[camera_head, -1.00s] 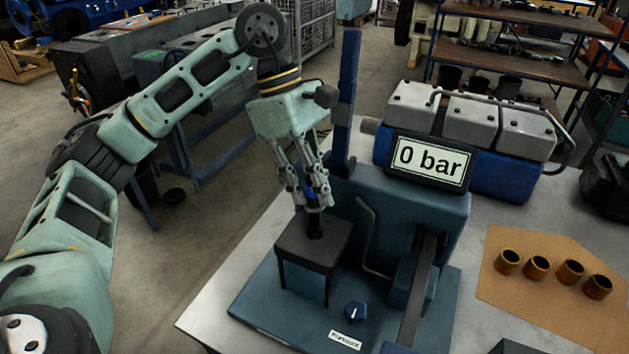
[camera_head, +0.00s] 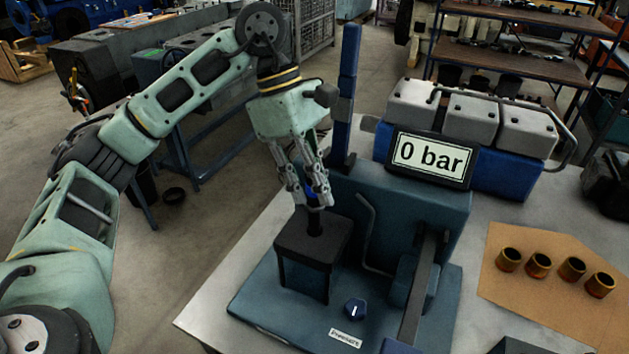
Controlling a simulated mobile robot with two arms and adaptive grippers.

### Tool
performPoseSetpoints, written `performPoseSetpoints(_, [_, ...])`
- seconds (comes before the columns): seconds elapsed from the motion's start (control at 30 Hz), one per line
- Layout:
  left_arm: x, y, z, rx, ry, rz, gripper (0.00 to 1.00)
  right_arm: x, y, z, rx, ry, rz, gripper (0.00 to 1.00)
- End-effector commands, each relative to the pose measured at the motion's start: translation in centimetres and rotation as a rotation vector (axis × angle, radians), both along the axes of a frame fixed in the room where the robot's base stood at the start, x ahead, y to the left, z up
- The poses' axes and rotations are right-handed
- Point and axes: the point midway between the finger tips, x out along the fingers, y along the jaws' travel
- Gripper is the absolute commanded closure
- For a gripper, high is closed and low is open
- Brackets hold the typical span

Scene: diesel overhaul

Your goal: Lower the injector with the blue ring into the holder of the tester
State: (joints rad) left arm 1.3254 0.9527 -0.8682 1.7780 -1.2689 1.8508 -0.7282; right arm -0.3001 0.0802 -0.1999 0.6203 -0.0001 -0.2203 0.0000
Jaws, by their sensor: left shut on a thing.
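My left gripper (camera_head: 314,199) points down over the tester, its fingers closed around the injector (camera_head: 315,219). A small patch of the blue ring (camera_head: 309,190) shows between the fingers; the injector's upper part is mostly hidden by them. The injector's dark lower part stands upright at the middle of the top of the holder (camera_head: 294,246), a black block on legs on the tester's blue base. I cannot tell how deep the tip sits in the holder. The tester (camera_head: 437,212) has a display (camera_head: 431,160) reading 0 bar. My right gripper is not in view.
A blue post (camera_head: 346,85) rises close behind the gripper. A bent grey pipe (camera_head: 367,235) and a lever (camera_head: 425,285) stand right of the holder, with a knob (camera_head: 355,309) in front. Several brass sleeves (camera_head: 538,265) stand on a brown sheet (camera_head: 500,295) at right.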

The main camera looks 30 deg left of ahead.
Motion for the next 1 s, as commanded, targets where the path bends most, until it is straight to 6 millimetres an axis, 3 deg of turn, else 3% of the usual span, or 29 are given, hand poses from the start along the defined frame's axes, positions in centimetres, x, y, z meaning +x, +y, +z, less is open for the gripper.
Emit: performPoseSetpoints(1.0, [0.0,0.0,-3.4,0.0,-0.001,-0.001,1.0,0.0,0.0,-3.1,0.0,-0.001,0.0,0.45])
